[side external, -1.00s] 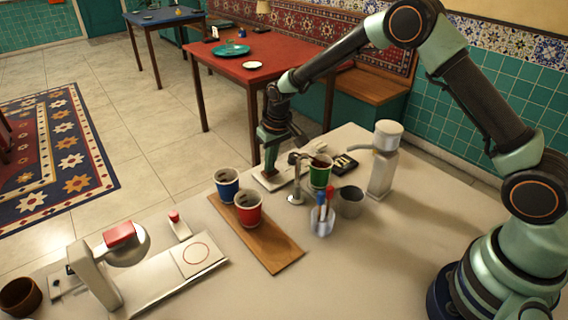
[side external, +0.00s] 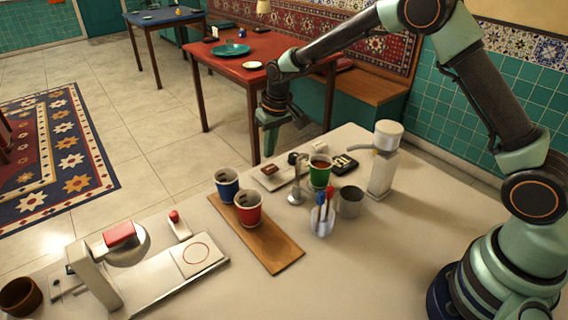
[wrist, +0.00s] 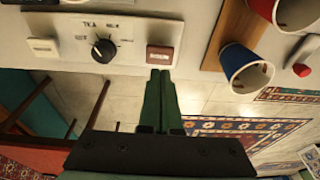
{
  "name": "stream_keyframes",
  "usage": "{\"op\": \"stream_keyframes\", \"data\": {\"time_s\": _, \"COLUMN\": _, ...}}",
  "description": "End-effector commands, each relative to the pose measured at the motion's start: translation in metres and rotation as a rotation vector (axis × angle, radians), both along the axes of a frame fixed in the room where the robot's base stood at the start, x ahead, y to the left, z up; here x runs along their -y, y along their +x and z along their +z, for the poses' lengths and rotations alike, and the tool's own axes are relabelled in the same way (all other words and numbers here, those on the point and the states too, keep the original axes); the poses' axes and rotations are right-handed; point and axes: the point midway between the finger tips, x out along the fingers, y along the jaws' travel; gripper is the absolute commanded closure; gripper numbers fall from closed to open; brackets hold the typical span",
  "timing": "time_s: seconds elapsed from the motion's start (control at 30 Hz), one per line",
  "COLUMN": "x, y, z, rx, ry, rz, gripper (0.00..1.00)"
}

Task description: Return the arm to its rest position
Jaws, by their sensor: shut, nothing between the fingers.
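My gripper (side external: 268,141) is shut and empty in the side view. It hangs in the air above the far edge of the counter, over a white control panel (side external: 266,183). In the wrist view my gripper (wrist: 161,80) has its green fingers together. The fingertips point at the panel (wrist: 70,55) there, close to a brown button (wrist: 159,55). A black knob (wrist: 103,50) and a white button (wrist: 43,47) are also on that panel.
A blue cup (side external: 227,187) and a red cup (side external: 248,213) are on a wooden board (side external: 283,250). A green cup (side external: 320,175) stands near a metal cup (side external: 350,203), a holder with coloured handles (side external: 322,222) and a white dispenser (side external: 384,165). The air above the counter's left is clear.

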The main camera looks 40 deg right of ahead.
Motion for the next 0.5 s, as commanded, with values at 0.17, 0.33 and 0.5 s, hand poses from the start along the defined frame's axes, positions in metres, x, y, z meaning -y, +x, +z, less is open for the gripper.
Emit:
{"op": "stream_keyframes", "data": {"time_s": 0.17, "x": 0.000, "y": 0.000, "z": 0.004, "rx": 0.001, "ry": 0.000, "rz": 0.000, "gripper": 1.00}}
{"op": "stream_keyframes", "data": {"time_s": 0.33, "x": 0.000, "y": 0.000, "z": 0.004, "rx": 0.001, "ry": 0.000, "rz": 0.000, "gripper": 1.00}}
{"op": "stream_keyframes", "data": {"time_s": 0.5, "x": 0.003, "y": -0.005, "z": 0.022, "rx": 0.017, "ry": 0.001, "rz": -0.001, "gripper": 1.00}}
